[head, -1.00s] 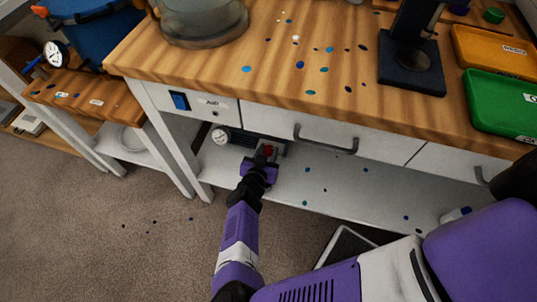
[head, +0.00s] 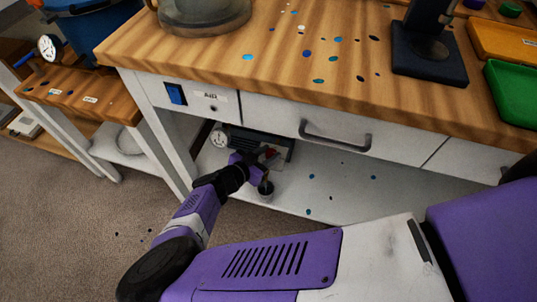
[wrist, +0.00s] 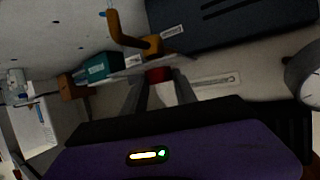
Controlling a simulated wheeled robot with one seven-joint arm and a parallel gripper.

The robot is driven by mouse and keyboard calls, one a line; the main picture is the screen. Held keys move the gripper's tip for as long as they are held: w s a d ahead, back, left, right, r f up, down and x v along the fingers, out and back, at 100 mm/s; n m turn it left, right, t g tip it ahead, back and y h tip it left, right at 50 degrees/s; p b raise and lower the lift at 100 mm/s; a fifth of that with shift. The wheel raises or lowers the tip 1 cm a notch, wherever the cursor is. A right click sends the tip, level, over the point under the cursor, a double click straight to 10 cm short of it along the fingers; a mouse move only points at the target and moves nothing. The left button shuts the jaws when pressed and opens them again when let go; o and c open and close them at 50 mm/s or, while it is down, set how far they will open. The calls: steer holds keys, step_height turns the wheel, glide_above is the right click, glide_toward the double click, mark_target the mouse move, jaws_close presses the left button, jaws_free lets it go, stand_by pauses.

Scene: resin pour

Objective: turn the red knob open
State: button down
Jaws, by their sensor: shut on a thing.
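The red knob (head: 271,153) is on the equipment on the lower shelf, under the bench drawers. In the wrist view the red knob (wrist: 158,75) shows between the tips of my two grey fingers. My gripper (head: 264,158) reaches in from the left in the head view. In the wrist view my gripper (wrist: 160,84) is shut on the knob, and its fingers hide part of it. A bent brass-coloured pipe (wrist: 122,36) stands beside the knob.
A dark finned unit (wrist: 230,22) sits close to the knob. A round gauge (head: 219,138) is to its left in the head view. The drawer front (head: 340,145) and bench top (head: 210,60) overhang the shelf (head: 340,190), which is open to the right.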

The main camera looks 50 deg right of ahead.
steer(key=shift+a+f, duration=0.1)
steer(key=c, duration=1)
jaws_free()
steer(key=p+v, duration=0.1)
steer(key=v, duration=0.6)
steer(key=shift+a+r, duration=0.25)
steer(key=shift+a, duration=0.1)
